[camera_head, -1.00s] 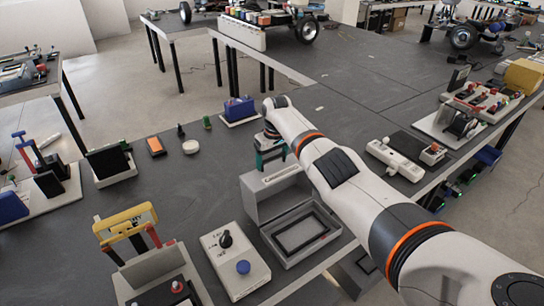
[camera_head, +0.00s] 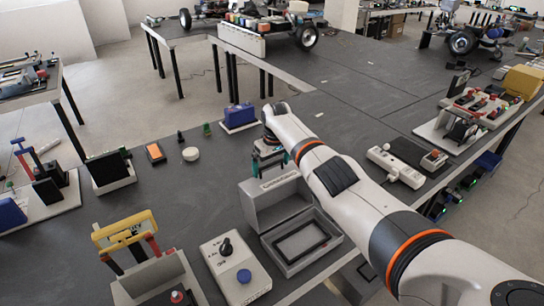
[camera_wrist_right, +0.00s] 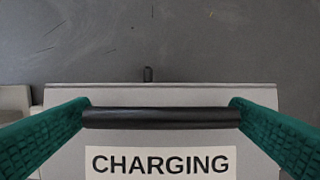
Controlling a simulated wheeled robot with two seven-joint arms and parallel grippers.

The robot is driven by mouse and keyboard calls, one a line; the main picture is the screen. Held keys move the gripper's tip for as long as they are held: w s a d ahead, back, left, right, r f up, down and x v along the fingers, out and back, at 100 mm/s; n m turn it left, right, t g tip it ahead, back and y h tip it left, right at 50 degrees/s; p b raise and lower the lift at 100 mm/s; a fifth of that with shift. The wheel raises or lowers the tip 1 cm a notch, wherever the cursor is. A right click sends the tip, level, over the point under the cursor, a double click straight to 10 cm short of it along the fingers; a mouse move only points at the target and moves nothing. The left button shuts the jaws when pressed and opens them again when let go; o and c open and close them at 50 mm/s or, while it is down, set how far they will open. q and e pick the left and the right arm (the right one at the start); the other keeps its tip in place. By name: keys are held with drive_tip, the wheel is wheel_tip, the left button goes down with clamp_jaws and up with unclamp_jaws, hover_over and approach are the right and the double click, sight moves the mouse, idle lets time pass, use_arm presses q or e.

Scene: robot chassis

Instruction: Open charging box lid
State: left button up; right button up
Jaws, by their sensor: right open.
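The grey charging box (camera_head: 326,241) stands on the dark table with its lid (camera_head: 270,206) raised upright at the back, so its inside shows. In the right wrist view the lid (camera_wrist_right: 60,157) bears a white "CHARGING" label (camera_wrist_right: 160,162) and a black bar handle (camera_wrist_right: 160,118). My right gripper (camera_head: 270,160) is at the lid's upper edge. In the wrist view its two teal fingers (camera_wrist_right: 160,106) are apart, one at each end of the handle. I cannot tell whether they touch it. My left gripper is not in view.
A white box with a black knob and blue button (camera_head: 236,268) stands close left of the charging box. A yellow-handled device (camera_head: 125,228) is further left. A white power strip (camera_head: 396,167) lies right of my right arm. The table behind the lid is mostly clear.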

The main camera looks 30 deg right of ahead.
drive_tip(key=shift+r, duration=0.45)
wheel_tip(320, 180, up, 11)
drive_tip(key=s, duration=0.1)
drive_tip(key=shift+s, duration=0.3)
drive_tip(key=shift+f, duration=0.15)
